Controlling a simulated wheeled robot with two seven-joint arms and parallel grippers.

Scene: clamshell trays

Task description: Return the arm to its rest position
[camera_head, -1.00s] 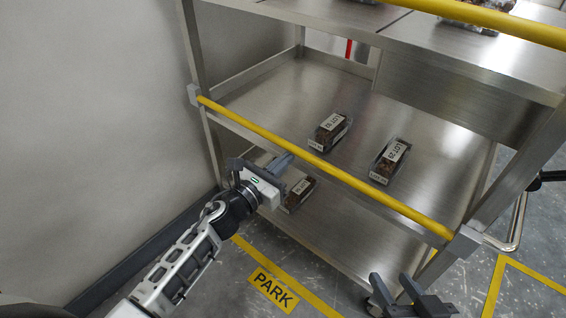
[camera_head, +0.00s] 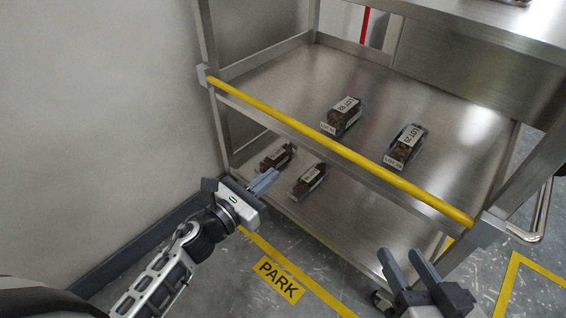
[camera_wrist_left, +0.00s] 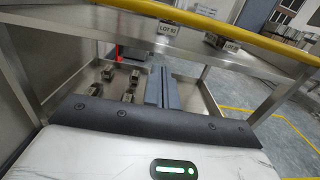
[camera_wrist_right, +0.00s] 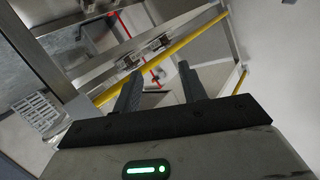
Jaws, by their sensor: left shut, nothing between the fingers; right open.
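My left gripper (camera_head: 264,183) is shut and empty, in front of the cart's left side and just outside its lower shelf. Its closed fingers also show in the left wrist view (camera_wrist_left: 161,88). My right gripper (camera_head: 404,266) is open and empty at the bottom right of the head view, in front of the cart's right end. Its two spread fingers show in the right wrist view (camera_wrist_right: 160,90). Neither gripper touches a tray in the head view.
The steel cart (camera_head: 290,75) has a yellow rail (camera_head: 330,148) along its front. Clamshell trays labelled LOT lie on its middle shelf (camera_head: 343,115) and lower shelf (camera_head: 310,180). A grey wall (camera_head: 100,120) stands left. Open floor with a PARK marking (camera_head: 278,280) lies in front.

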